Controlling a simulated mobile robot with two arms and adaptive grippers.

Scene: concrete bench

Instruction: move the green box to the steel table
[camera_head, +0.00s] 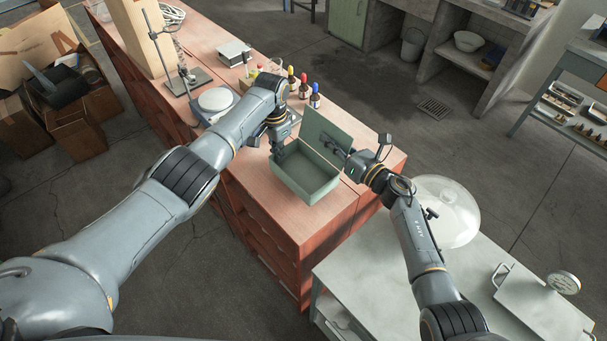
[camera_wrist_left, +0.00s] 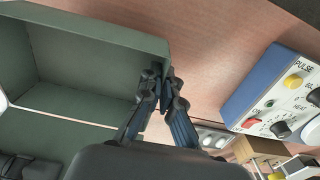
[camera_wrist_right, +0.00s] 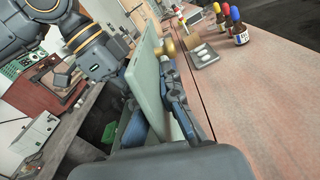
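The green box (camera_head: 303,188) stands open on the red-brown wooden bench, near its right end. Its lid (camera_head: 322,124) is raised upright along the far side. My left gripper (camera_head: 279,151) is at the box's left wall; in the left wrist view its fingers (camera_wrist_left: 163,80) straddle the wall (camera_wrist_left: 95,40) and close on it. My right gripper (camera_head: 335,148) is at the lid's right edge; in the right wrist view its fingers (camera_wrist_right: 158,100) lie on both sides of the lid panel (camera_wrist_right: 150,85). The steel table (camera_head: 375,262) is at front right, beside the bench.
Bottles (camera_head: 314,97), a round-topped device (camera_head: 216,101) and a stand (camera_head: 186,80) are on the bench behind the box.

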